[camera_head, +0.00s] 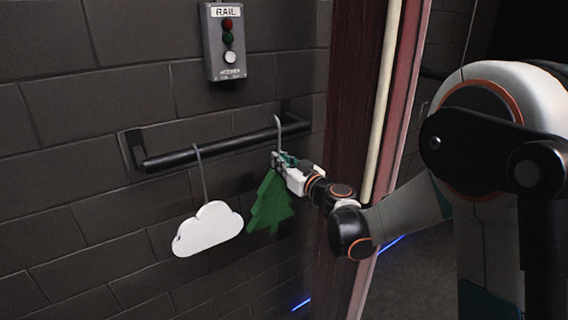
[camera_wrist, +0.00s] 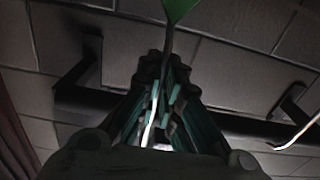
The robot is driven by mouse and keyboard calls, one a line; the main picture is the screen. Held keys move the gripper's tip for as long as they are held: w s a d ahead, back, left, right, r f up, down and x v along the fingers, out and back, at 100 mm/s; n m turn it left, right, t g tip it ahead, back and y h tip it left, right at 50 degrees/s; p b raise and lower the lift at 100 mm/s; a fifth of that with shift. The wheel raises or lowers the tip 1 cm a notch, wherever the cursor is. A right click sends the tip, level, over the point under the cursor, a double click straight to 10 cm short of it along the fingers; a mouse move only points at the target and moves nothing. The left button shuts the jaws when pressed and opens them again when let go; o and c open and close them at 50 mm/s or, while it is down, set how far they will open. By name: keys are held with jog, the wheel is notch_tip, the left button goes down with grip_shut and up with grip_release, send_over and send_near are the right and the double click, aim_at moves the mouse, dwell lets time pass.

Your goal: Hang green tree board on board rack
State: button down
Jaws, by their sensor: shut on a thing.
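The green tree board (camera_head: 270,205) hangs upright below my gripper (camera_head: 281,161), near the right end of the black rack rail (camera_head: 215,146). My gripper is shut on the board's thin metal hook (camera_head: 279,130), just above the tree. The hook's curved top shows at rail height, but I cannot tell whether it bears on the rail. In the wrist view the hook passes between the fingers (camera_wrist: 162,92), and a green corner of the board (camera_wrist: 180,9) shows at the top. The rail (camera_wrist: 230,122) runs behind the fingers there.
A white cloud board (camera_head: 208,229) hangs by its hook from the rail, left of the tree with a small gap. A grey button box (camera_head: 223,42) labelled RAIL is on the brick wall above. A dark red door post (camera_head: 345,130) stands close right of my gripper.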

jog(key=shift+w+a+f+b, duration=0.1)
jog(key=shift+f+b, duration=0.95)
jog(key=shift+f, duration=0.35)
jog(key=c, duration=1.7)
grip_release()
jog(key=o, duration=0.5)
jog(key=v, duration=1.1)
jog(key=shift+b, duration=0.4)
